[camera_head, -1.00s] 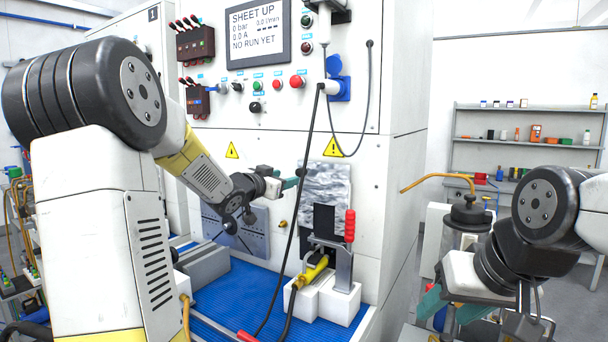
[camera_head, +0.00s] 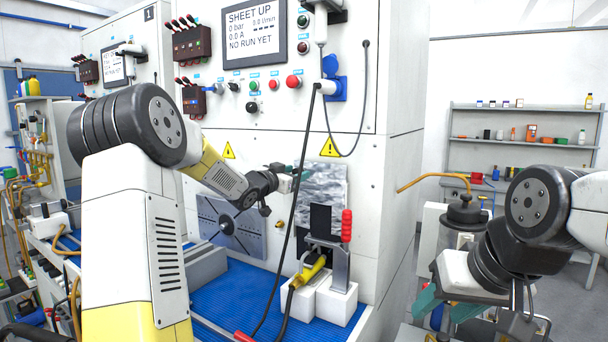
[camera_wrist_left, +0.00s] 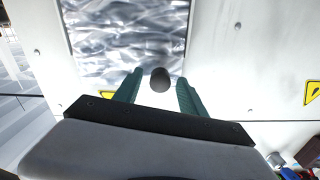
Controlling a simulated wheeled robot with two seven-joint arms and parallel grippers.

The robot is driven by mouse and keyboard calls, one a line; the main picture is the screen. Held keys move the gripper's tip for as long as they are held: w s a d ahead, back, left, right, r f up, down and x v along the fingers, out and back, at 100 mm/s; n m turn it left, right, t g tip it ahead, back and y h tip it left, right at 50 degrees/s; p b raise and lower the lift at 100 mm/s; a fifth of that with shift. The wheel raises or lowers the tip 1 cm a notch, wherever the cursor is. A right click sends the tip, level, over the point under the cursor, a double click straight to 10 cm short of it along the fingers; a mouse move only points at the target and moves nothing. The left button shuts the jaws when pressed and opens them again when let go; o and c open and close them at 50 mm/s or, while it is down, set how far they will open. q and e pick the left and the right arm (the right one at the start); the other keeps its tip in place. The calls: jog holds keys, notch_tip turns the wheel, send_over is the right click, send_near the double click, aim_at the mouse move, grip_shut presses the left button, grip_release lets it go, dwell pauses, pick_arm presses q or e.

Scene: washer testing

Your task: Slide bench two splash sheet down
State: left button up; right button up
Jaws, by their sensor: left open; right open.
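The splash sheet (camera_head: 322,182), a grey, crinkled-looking see-through panel, stands upright on the front of the near bench under a warning sign. It fills the top of the left wrist view (camera_wrist_left: 125,40). A dark round knob (camera_wrist_left: 160,80) shows near the sheet's lower edge in that view. My left gripper (camera_head: 299,175) is at the sheet's upper left part. Its teal fingers (camera_wrist_left: 160,88) are open, one on either side of the knob; I cannot tell if they touch it. My right gripper (camera_head: 445,304) is open and empty at the lower right, away from the bench.
The bench screen (camera_head: 255,34) reads SHEET UP and NO RUN YET. Below the sheet stand a red-handled clamp (camera_head: 346,228) and a yellow connector (camera_head: 311,268) on a white block. A black cable (camera_head: 299,190) hangs down left of the sheet. A blue mat (camera_head: 240,292) covers the bench floor.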

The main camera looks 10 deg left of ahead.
pick_arm(q)
jog(key=shift+c, duration=0.4)
grip_shut()
dwell(0.9)
jog(key=shift+f, duration=0.15)
